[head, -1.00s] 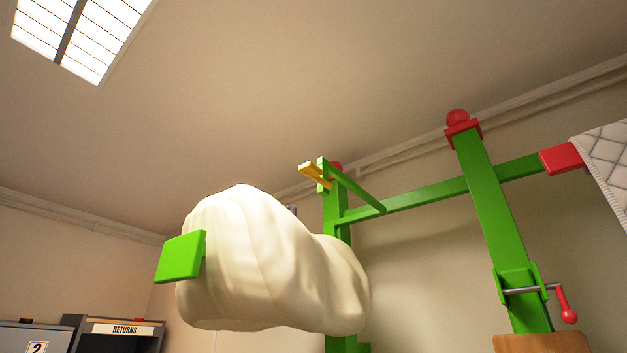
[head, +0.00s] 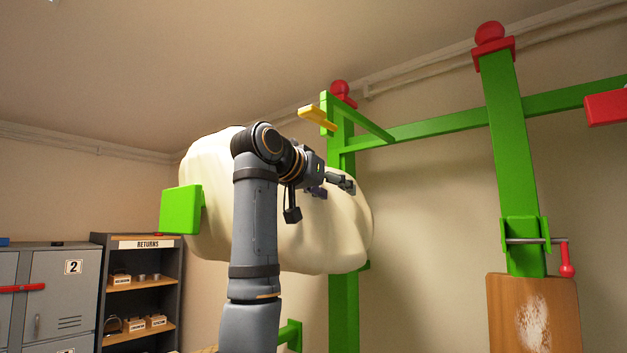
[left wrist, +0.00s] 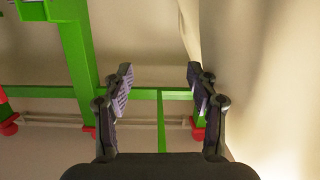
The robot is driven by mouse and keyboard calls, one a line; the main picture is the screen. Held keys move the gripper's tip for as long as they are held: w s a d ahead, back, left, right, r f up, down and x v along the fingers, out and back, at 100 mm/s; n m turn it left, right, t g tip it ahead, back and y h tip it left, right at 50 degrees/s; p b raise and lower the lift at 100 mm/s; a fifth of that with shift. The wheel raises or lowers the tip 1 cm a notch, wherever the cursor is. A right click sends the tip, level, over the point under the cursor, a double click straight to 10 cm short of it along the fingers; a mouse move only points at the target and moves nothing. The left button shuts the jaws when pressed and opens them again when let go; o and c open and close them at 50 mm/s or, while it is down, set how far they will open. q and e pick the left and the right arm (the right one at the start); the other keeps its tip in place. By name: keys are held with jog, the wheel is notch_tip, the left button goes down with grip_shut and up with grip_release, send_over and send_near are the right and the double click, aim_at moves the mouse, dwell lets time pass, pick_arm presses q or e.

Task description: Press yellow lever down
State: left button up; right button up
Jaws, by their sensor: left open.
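The yellow lever (head: 317,118) sticks out from the top of a green post (head: 342,135) in the head view, above the cream padded form (head: 215,220). My left gripper (head: 334,187) is in front of the cream form, below and slightly right of the lever in the picture. Its fingers are apart and hold nothing. In the left wrist view the open fingers (left wrist: 160,75) frame green beams and the wall, and I cannot make out the lever there. My right gripper is not in view.
A green crossbeam (head: 440,127) runs right to a second post (head: 508,150) with a red-handled crank (head: 566,258). A wooden board (head: 535,315) sits below the crank. A shelf labelled RETURNS (head: 140,290) and grey lockers (head: 60,285) stand at the left.

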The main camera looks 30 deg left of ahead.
aim_at(304, 108)
pick_arm(q)
jog(key=s+r+t+p, duration=0.1)
jog(key=s+r, duration=0.6)
jog(key=s, duration=0.3)
jog(key=s+r+t+p, duration=0.1)
jog(key=s+r, duration=0.7)
jog(key=s, duration=0.2)
jog(key=shift+m, duration=0.4)
jog(key=w+p, duration=0.1)
jog(key=w, duration=0.2)
jog(key=w+p, duration=0.2)
jog(key=w, duration=0.2)
jog(key=w+p, duration=0.1)
jog(key=w, duration=0.2)
jog(key=shift+w+d+f+p, duration=0.25)
jog(key=shift+w+d+p, duration=0.05)
jog(key=shift+d, duration=0.05)
jog(key=shift+w+f, duration=0.15)
jog(key=shift+w, duration=0.2)
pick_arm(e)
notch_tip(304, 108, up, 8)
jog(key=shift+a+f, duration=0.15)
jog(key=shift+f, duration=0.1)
pick_arm(q)
jog(key=shift+s, duration=0.15)
jog(key=shift+c, duration=0.9)
grip_shut()
